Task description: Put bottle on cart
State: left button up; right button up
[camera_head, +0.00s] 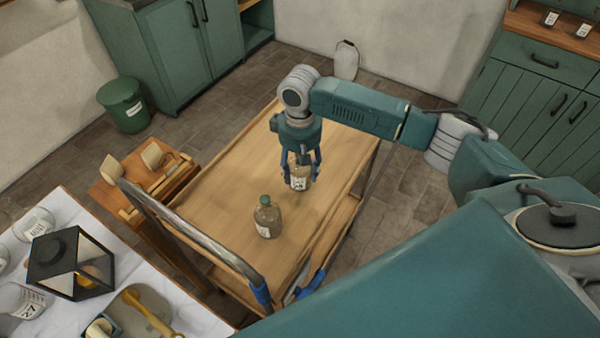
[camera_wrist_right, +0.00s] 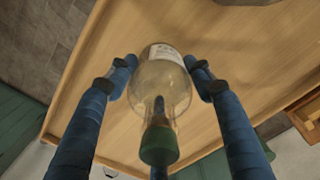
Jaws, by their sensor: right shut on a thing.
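My right gripper (camera_head: 301,170) points down over the wooden cart (camera_head: 225,185), its fingers shut on a clear bottle (camera_head: 300,182) with a pale label. In the right wrist view the bottle (camera_wrist_right: 165,85) sits between the blue fingers (camera_wrist_right: 160,82), its green cap toward the camera and wood behind it. I cannot tell whether its base touches the cart top. A second bottle (camera_head: 267,221), with a green cap, stands upright on the cart nearer to me.
The cart's metal handle (camera_head: 190,230) runs along its left side. A white table (camera_head: 185,315) with a dark lantern (camera_head: 70,262) and several jars is at lower left. A wooden stand (camera_head: 115,190) and green bin (camera_head: 126,105) are farther left. Much of the cart top is bare.

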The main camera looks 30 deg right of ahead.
pick_arm(q)
jog(key=shift+s+a+r, duration=0.1)
jog(key=shift+s+a, duration=0.05)
jog(key=shift+s, duration=0.2)
pick_arm(e)
jog(key=shift+f, duration=1.25)
jog(key=shift+f, duration=0.1)
jog(key=o, duration=1.5)
notch_tip(320, 180, up, 12)
jog(key=shift+r+b, duration=0.15)
jog(key=shift+b, duration=0.35)
pick_arm(q)
jog(key=shift+w+f, duration=0.1)
jog(key=shift+f, duration=0.45)
